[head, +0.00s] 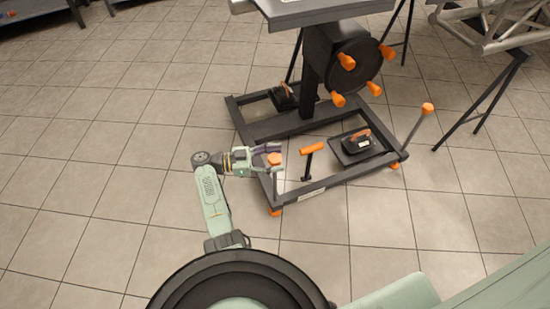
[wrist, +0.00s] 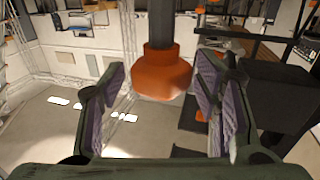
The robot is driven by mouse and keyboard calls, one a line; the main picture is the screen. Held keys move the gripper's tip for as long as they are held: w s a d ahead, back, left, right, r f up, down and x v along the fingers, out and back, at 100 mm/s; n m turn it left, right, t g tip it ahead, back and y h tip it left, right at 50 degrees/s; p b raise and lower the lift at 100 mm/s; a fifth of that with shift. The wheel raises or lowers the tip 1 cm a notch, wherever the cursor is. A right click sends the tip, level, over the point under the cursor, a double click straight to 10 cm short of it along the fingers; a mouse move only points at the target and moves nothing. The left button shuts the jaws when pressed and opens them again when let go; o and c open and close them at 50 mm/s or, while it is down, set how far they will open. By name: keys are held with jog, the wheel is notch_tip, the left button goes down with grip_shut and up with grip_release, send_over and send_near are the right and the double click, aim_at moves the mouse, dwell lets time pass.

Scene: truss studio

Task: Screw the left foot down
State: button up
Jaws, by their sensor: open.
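The left foot has an orange knob (head: 274,159) on top of a thin upright post at the near left corner of the stand's dark base frame (head: 330,181). An orange pad (head: 275,211) shows at the floor below that corner. My gripper (head: 265,151) is at the knob's height, its fingers beside it. In the wrist view the orange knob (wrist: 162,76) sits between the two open purple-lined fingers of my gripper (wrist: 163,90), with a visible gap on both sides. A dark post continues upward from the knob in that view.
The right foot's orange knob (head: 428,108) tops a tilted post at the frame's right corner. An orange T-handle (head: 312,149) and a dark battery-like block (head: 358,143) are by the frame. A wheel with orange handles (head: 353,68) stands above. Tiled floor at left is clear.

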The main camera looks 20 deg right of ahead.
jog(key=v, duration=1.2)
dwell(0.3)
